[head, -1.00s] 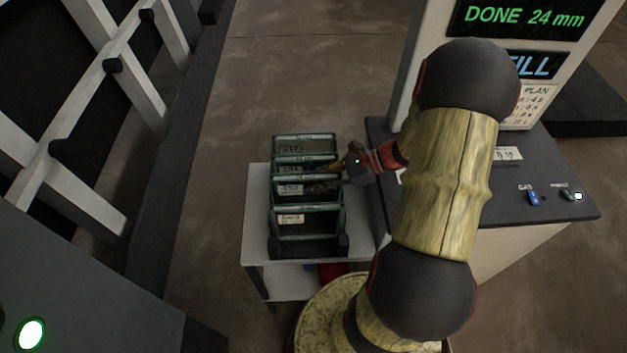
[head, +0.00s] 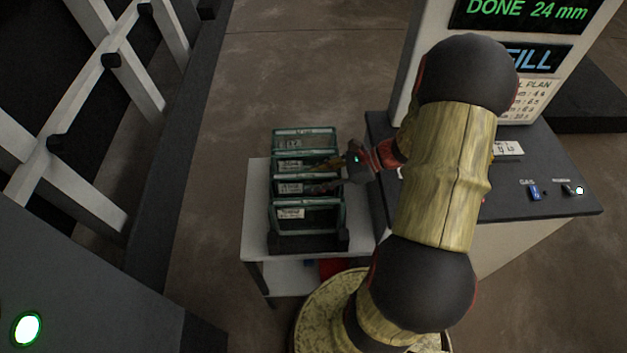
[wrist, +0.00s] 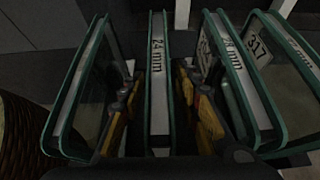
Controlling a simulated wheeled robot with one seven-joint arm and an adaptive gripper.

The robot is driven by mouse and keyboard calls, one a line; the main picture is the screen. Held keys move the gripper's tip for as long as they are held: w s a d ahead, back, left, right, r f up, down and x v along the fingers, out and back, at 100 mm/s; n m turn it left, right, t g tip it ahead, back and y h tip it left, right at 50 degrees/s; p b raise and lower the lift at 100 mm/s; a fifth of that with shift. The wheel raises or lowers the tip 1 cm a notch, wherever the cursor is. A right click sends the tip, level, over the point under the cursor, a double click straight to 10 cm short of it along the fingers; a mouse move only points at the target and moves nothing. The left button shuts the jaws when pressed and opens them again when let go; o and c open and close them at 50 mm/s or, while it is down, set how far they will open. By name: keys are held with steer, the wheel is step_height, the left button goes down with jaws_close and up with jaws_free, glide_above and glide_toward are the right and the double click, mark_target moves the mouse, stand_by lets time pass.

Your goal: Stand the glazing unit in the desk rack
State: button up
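Several glass glazing units with green edges stand upright in a dark desk rack (head: 330,243) on a small light table. In the wrist view, one unit marked 24 mm (wrist: 159,85) stands upright, seen edge-on, between the fingers of my gripper (wrist: 160,95). A finger lies on each side of it, with a visible gap, so the gripper looks open around it. In the head view my gripper (head: 328,177) reaches into the rack from the right, among the middle units. The foot of the unit and its slot are hidden.
Other units stand close on both sides, at left (wrist: 75,90) and right (wrist: 245,85), leaving little room sideways. A dark-topped machine (head: 545,207) with a display reading DONE 24 mm (head: 527,12) stands at right. The floor left of the table (head: 205,220) is clear.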

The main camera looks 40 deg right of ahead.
steer(key=shift+o, duration=0.3)
steer(key=v, duration=1.2)
steer(key=shift+s, duration=0.1)
